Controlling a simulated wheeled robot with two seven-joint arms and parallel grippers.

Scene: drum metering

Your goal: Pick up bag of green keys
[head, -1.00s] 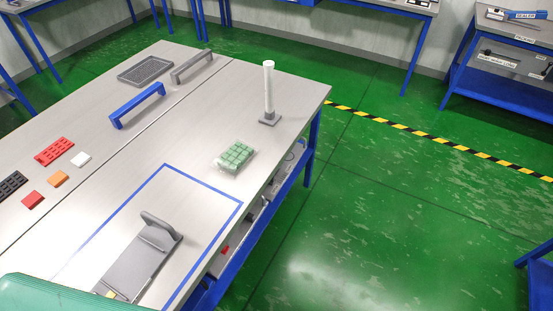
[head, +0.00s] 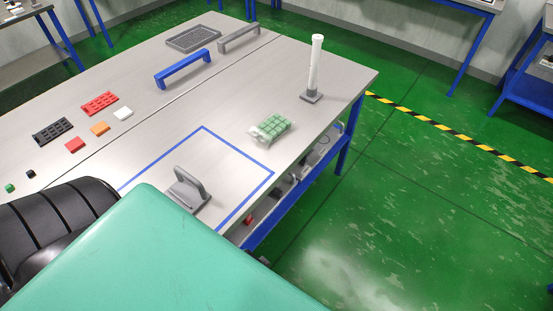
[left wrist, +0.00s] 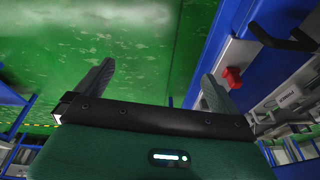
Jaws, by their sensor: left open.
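The bag of green keys (head: 272,127) lies flat on the grey table, near its right edge, just beyond the blue taped outline. It is a clear bag with several pale green square keys. My left gripper (left wrist: 157,92) shows in the left wrist view with its two dark fingers spread apart and nothing between them. Behind the fingers are green floor and the blue side of a bench. The bag is not seen in the left wrist view. In the head view a teal arm part of mine fills the bottom, and no gripper fingers show there.
A grey handled tool (head: 188,189) stands inside the blue tape. A white post on a grey base (head: 312,97) stands behind the bag. Blue (head: 183,70) and grey (head: 238,38) handles and a dark tray (head: 193,39) are farther back. Red, orange, white and black pieces lie at left.

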